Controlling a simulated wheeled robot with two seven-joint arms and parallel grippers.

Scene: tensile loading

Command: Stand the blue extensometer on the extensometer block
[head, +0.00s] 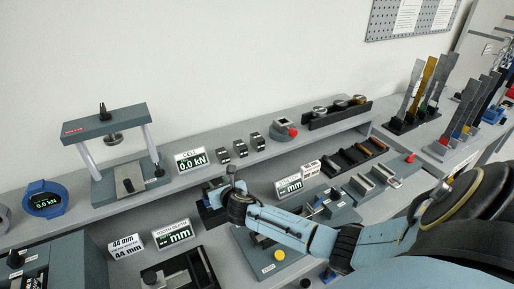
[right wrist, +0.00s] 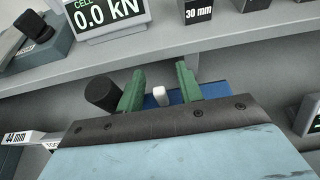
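My right gripper (head: 231,178) is over the shelf below the load-cell display in the head view. In the right wrist view its two green fingers (right wrist: 160,88) stand apart, with a small white peg (right wrist: 160,96) showing in the gap. A blue body (right wrist: 215,92), probably the blue extensometer, lies behind and beside the fingers; they hide much of it. I cannot tell whether they touch it. In the head view a dark block with blue edges (head: 207,205) shows beside the gripper, mostly hidden. I cannot tell for sure which part is the extensometer block. My left gripper is not in view.
A black cylinder (right wrist: 102,93) stands close left of the fingers. The load-cell display (head: 192,160) and small 30 mm blocks (head: 240,148) sit on the raised ledge behind. The gauge display (head: 289,186) and a grey fixture (head: 375,180) stand to the right, a tooth-depth display (head: 173,234) in front left.

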